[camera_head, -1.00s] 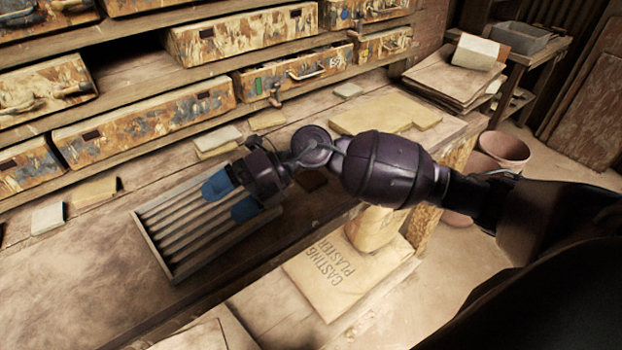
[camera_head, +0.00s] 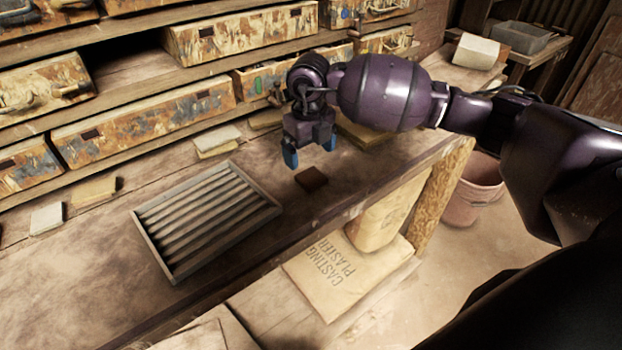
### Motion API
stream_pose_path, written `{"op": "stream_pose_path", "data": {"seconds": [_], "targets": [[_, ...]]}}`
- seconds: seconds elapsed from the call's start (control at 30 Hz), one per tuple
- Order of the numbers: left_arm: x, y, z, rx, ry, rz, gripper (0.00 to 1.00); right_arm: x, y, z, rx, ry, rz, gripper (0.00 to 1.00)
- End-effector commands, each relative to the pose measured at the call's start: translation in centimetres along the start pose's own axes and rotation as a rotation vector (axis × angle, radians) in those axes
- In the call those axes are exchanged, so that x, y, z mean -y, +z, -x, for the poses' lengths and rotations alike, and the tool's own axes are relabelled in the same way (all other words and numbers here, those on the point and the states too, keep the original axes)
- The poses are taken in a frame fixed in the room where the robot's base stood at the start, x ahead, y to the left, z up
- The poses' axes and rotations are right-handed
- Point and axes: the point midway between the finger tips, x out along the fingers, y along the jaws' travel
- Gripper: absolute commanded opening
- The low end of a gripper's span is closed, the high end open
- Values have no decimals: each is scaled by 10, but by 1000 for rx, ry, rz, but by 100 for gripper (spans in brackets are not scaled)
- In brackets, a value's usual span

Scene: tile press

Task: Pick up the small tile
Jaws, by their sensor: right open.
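A small dark red-brown tile (camera_head: 311,179) lies flat on the workbench, just right of the slatted rack. My right gripper (camera_head: 309,163) has blue fingertips and points down, open and empty. It is just above and behind the tile in the picture, and appears apart from it. My left gripper is not in view.
A grey slatted rack (camera_head: 205,215) stands on the bench (camera_head: 95,262) left of the tile. Pale tiles (camera_head: 47,218) lie along the back of the bench, below shelves of stained drawers (camera_head: 145,122). A casting plaster bag (camera_head: 342,277) lies in front, lower down.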

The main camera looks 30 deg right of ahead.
Motion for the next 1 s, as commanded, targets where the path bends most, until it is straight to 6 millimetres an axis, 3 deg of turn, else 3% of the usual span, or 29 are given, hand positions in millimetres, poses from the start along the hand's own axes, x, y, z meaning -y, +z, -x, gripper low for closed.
{"op": "stream_pose_path", "data": {"seconds": [0.1,0.37,0.63,0.93,1.0], "targets": [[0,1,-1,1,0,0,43,-1,0,-18,-3,2,1,92],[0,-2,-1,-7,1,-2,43,2,-1,-33,-2,3,1,92],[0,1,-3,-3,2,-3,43,6,-1,-69,-3,3,2,92],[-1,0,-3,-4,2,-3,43,6,-1,-73,1,3,2,92],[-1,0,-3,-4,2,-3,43,6,-1,-73,1,3,2,81]]}}
